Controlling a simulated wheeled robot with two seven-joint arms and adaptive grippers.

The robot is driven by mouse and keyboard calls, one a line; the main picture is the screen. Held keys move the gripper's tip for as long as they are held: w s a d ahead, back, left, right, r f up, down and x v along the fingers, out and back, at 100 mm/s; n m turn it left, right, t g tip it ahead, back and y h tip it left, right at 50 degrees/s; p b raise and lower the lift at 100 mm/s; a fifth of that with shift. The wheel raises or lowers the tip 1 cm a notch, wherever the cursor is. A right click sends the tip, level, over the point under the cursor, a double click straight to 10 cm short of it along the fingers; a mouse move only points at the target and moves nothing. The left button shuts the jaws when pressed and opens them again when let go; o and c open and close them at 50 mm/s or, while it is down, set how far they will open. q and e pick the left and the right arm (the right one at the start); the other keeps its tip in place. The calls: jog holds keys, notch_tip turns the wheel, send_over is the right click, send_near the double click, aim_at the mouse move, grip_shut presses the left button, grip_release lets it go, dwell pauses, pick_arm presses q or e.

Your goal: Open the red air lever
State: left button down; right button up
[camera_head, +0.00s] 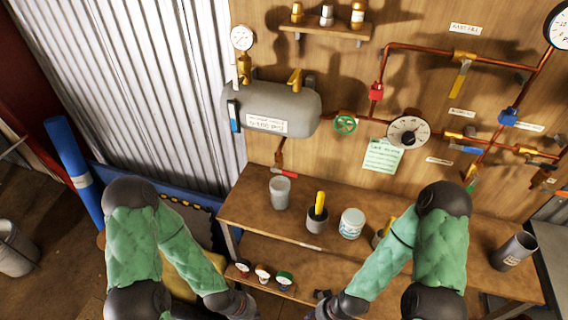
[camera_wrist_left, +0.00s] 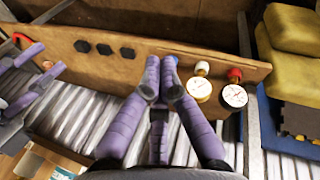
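A red lever handle (camera_head: 284,172) sits at the foot of the copper pipe below the grey tank (camera_head: 272,109) in the head view. I cannot tell which is the air lever. My left gripper (camera_head: 238,308) is low at the bottom edge, far below both handles. In the left wrist view its purple fingers (camera_wrist_left: 161,72) meet at the tips, empty. My right gripper is mostly cut off in the head view; part of its purple fingers (camera_wrist_left: 38,62) shows in the wrist view, its opening unclear.
A lower shelf (camera_head: 300,262) carries small gauges.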

pick_arm(q)
jog(key=w+d+r+m+t+p, duration=0.2)
jog(key=w+r, duration=0.4)
jog(key=r, duration=0.9)
jog(key=w+d+r+m+t+p, duration=0.1)
jog(key=w+r+t+p, duration=0.4)
jog(key=r, duration=1)
jog(key=w+d+r+m+t+p, duration=0.2)
jog(key=w+r+t, duration=0.4)
jog(key=r, duration=0.8)
jog(key=shift+w+d+r+m+t+p, duration=0.3)
jog(key=shift+w+d+r+t+p, duration=0.1)
jog(key=shift+w+d+p, duration=0.35)
jog(key=shift+w, duration=0.15)
jog(key=w+d+f, duration=0.2)
jog(key=w+f, duration=0.4)
jog(key=w, duration=0.3)
jog(key=shift+d+f+b, duration=0.2)
jog(key=shift+d+b, duration=0.15)
jog(key=shift+w, duration=0.1)
